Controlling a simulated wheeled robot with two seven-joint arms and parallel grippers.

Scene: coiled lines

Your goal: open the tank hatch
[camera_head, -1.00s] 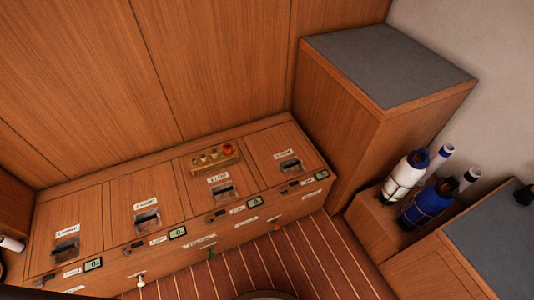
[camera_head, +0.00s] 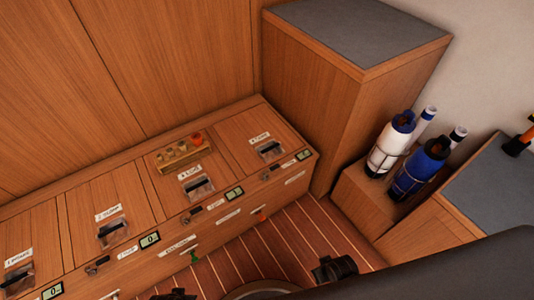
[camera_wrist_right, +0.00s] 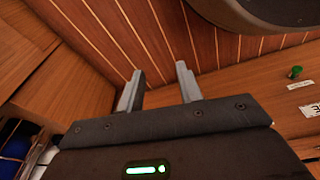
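A low wooden bench (camera_head: 165,215) carries several tank hatches in a row, each with a label and a recessed metal latch. The rightmost hatch (camera_head: 240,146) has its latch (camera_head: 270,151) near its front edge. The next to its left has a latch (camera_head: 198,187) in front of a small wooden rack. Another latch (camera_head: 112,232) and the leftmost one (camera_head: 20,276) follow. All hatches look closed. My right gripper (camera_wrist_right: 158,86) is open and empty above the striped floor, apart from the bench. A dark shape at the bottom edge may be my left gripper (camera_head: 172,295).
The small rack (camera_head: 180,153) holds several round items on the bench. A tall grey-topped cabinet (camera_head: 355,35) stands right of the bench. White (camera_head: 390,150) and blue (camera_head: 420,170) bottles stand on a ledge. A green knob (camera_head: 194,253) is on the bench front.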

